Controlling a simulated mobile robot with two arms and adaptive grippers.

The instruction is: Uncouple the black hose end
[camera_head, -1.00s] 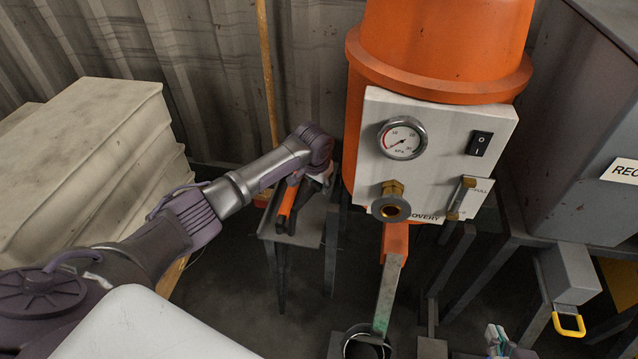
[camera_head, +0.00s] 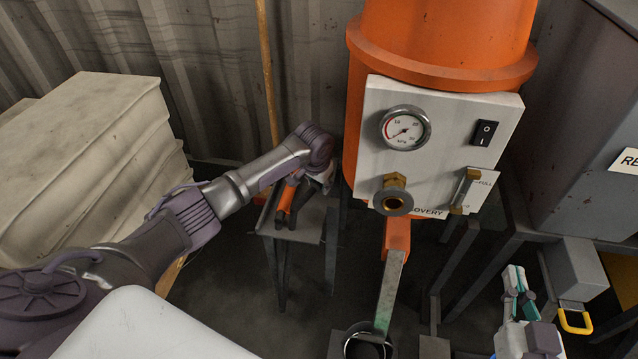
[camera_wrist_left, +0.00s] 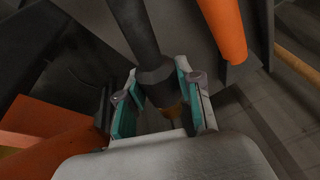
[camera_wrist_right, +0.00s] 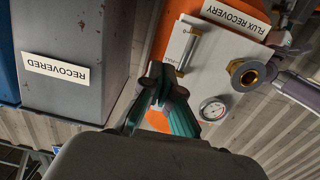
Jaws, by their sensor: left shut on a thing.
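In the left wrist view my left gripper (camera_wrist_left: 160,108) is shut on the black hose end (camera_wrist_left: 156,78), a dark collar on a black hose (camera_wrist_left: 134,25). A brass-coloured bit shows below the collar. In the head view my left gripper (camera_head: 322,176) is at the small stand left of the orange tank and partly hides the hose end. The brass port (camera_head: 394,192) on the white gauge panel (camera_head: 445,110) has nothing attached. My right gripper (camera_head: 518,290) is at the lower right, away from the hose, with nothing visible between its fingers; its opening is unclear.
An orange hose or handle (camera_head: 286,197) lies beside the black one over the small grey stand (camera_head: 300,232). The orange tank (camera_head: 440,35) stands close to the right. A grey box (camera_head: 590,130) and a yellow-handled valve (camera_head: 575,320) are further right. Pale stacked blocks (camera_head: 80,150) stand left.

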